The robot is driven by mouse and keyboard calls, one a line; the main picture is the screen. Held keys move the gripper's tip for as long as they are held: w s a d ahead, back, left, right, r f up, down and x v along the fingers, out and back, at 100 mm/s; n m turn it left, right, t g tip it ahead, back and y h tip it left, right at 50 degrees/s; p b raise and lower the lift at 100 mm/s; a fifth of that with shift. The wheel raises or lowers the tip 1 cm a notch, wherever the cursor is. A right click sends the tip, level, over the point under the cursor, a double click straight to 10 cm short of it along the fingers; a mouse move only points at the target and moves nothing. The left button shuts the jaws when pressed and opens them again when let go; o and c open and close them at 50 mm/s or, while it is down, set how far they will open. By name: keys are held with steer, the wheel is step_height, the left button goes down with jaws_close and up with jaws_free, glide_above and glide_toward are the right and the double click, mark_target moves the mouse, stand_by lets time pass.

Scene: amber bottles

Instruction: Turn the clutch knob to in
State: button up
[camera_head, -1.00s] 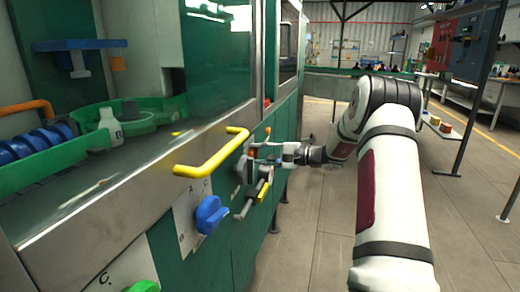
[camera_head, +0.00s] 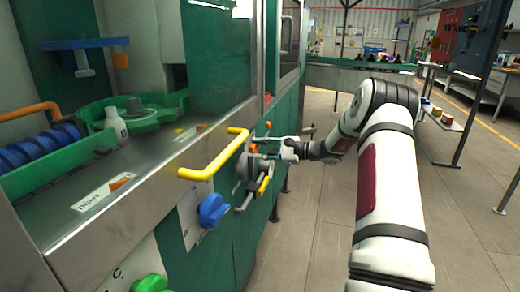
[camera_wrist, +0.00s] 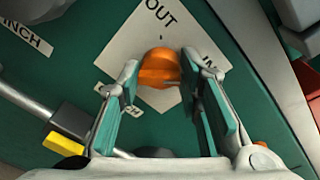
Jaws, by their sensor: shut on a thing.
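The orange clutch knob (camera_wrist: 158,70) sits on a white diamond-shaped plate (camera_wrist: 150,35) on the green machine front in the wrist view. The plate reads OUT above the knob and IN to its right, partly covered by a finger. A partly hidden label lies at lower left. My gripper (camera_wrist: 160,66) has one finger on each side of the knob and is shut on it. In the head view my gripper (camera_head: 272,150) reaches the machine front beyond the yellow handle; the knob cannot be made out clearly there. Which way the knob points is hard to tell.
A yellow handle (camera_head: 212,160) and a blue knob (camera_head: 211,210) stand out from the machine front, nearer than my gripper. A grey lever hub (camera_wrist: 75,120) with a yellow part lies beside my left finger.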

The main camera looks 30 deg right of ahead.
steer(key=shift+w+r, duration=0.1)
steer(key=shift+r, duration=0.05)
steer(key=o, duration=1.1)
steer(key=v, duration=1.2)
